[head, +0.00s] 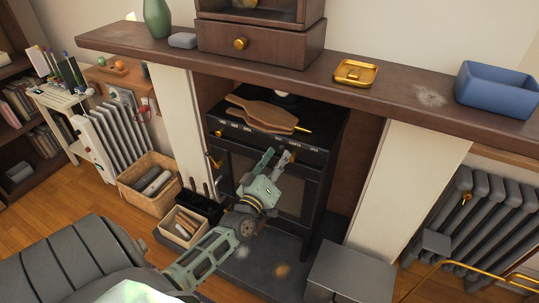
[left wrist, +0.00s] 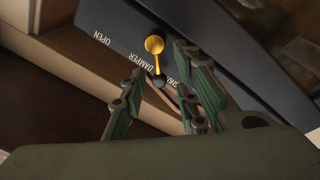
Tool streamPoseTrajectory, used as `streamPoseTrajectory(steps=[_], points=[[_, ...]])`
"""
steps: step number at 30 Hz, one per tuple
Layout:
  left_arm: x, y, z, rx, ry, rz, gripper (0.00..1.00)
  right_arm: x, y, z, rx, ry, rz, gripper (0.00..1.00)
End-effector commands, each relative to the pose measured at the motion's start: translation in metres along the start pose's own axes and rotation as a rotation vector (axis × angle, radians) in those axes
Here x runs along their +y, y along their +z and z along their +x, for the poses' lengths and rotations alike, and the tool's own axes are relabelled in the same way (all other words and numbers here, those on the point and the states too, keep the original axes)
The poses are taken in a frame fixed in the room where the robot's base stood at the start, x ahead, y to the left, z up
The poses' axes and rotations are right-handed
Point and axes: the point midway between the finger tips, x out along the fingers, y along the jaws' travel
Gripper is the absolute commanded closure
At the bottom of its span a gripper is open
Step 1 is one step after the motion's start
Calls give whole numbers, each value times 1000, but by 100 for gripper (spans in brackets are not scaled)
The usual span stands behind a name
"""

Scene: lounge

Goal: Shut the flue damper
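The black stove (head: 300,205) stands in the fireplace, with white lettering along its upper front edge. In the left wrist view, the stove's dark panel (left wrist: 205,60) reads OPEN, DAMPER and SHUT. The damper lever (left wrist: 155,45) is brass with a round hub and a black tip. Its tip shows near the gap between the words DAMPER and SHUT. My left gripper (head: 277,157) is at the stove's front, by the right-hand lettering. In the left wrist view its fingers (left wrist: 160,92) are apart, one on each side of the lever's tip; contact cannot be told. My right gripper is out of view.
Baskets (head: 150,180) stand left of the stove. A grey box (head: 350,270) stands at front right.

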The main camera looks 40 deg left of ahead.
Motion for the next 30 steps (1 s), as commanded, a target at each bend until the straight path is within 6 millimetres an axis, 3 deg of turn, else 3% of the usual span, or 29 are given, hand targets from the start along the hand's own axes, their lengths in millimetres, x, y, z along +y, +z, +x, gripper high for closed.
streamPoseTrajectory(steps=[6,12,18,30], points=[[-1,1,-50,-2,-3,1,71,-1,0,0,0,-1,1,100],[-1,0,-81,-1,-2,-1,71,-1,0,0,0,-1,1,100],[0,-1,-92,2,-1,0,71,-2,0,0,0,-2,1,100],[0,-1,-92,1,-1,-1,71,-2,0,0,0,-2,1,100]])
